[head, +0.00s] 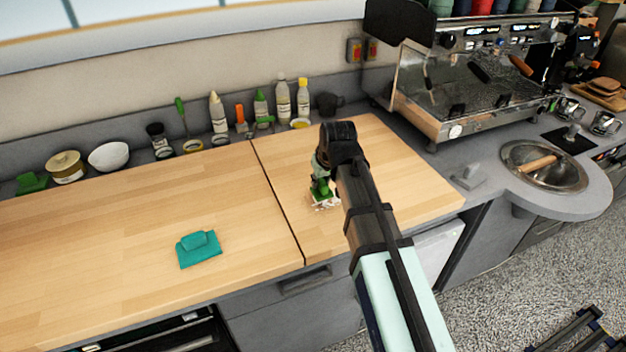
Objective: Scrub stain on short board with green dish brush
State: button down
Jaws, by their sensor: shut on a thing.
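The short board (395,165) is the wooden panel on the right of the counter, split from the longer board (100,240) by a dark seam. My gripper (321,178) is over the short board's left part, pointing down. It is shut on the green dish brush (321,189), whose lower end is at or just above the board. A small pale, reddish patch shows around the brush's lower end. I cannot tell whether it is bristles or the stain. My arm hides part of the board to the right of the brush.
A folded teal cloth (199,248) lies on the long board. Bottles, a white bowl (109,157), a tin (66,168) and green tools line the back ledge. An espresso machine (470,80) and a round sink (545,165) stand to the right. Most of both boards is clear.

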aim_at(311, 189)
jog(key=shift+w+d, duration=0.45)
jog(key=shift+d, duration=0.4)
jog(key=shift+w+d, duration=0.45)
jog(key=shift+d, duration=0.4)
jog(key=shift+w+d, duration=0.45)
jog(key=shift+d, duration=0.4)
jog(key=shift+s+a+f, duration=0.3)
jog(key=shift+s+a, duration=0.05)
jog(key=shift+a, duration=0.3)
jog(key=shift+s+a+f, duration=0.25)
jog(key=shift+s+a, duration=0.1)
jog(key=shift+a, duration=0.25)
jog(key=shift+s+a+p, duration=0.15)
jog(key=shift+s+a, duration=0.2)
jog(key=shift+a, duration=0.35)
jog(key=shift+s+a+p, duration=0.1)
jog(key=shift+s+a, duration=0.3)
jog(key=shift+a, duration=0.35)
jog(key=shift+s+a+p, duration=0.15)
jog(key=shift+s+a, duration=0.2)
jog(key=shift+a, duration=0.35)
jog(key=shift+a, duration=0.1)
jog(key=shift+s+a, duration=0.2)
jog(key=shift+a, duration=0.15)
